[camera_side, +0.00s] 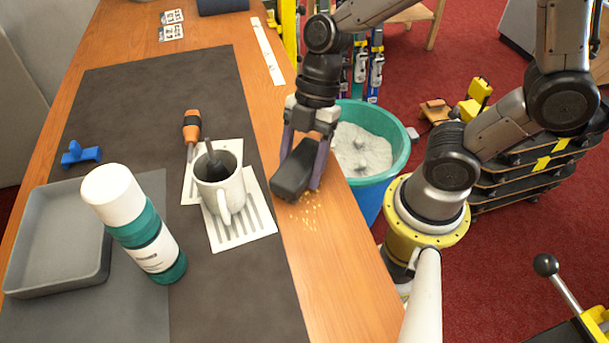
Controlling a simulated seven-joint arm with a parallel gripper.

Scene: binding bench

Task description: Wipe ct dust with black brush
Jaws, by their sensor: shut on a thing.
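My gripper (305,150) is near the right edge of the wooden bench, its fingers pointing down. It is shut on a black brush (294,174), a dark block held tilted close to the bench top. A scatter of small yellow-orange dust bits (305,213) lies on the bare wood just below and in front of the brush. I cannot tell whether the brush touches the wood, and its underside is hidden.
A white mug (225,190) with a dark tool in it stands on striped cards, left of the brush. An orange-handled screwdriver (192,127), a green-and-white bottle (140,235), a grey tray (58,282) and a blue piece (80,154) are farther left. A teal bucket (397,136) stands beyond the bench edge.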

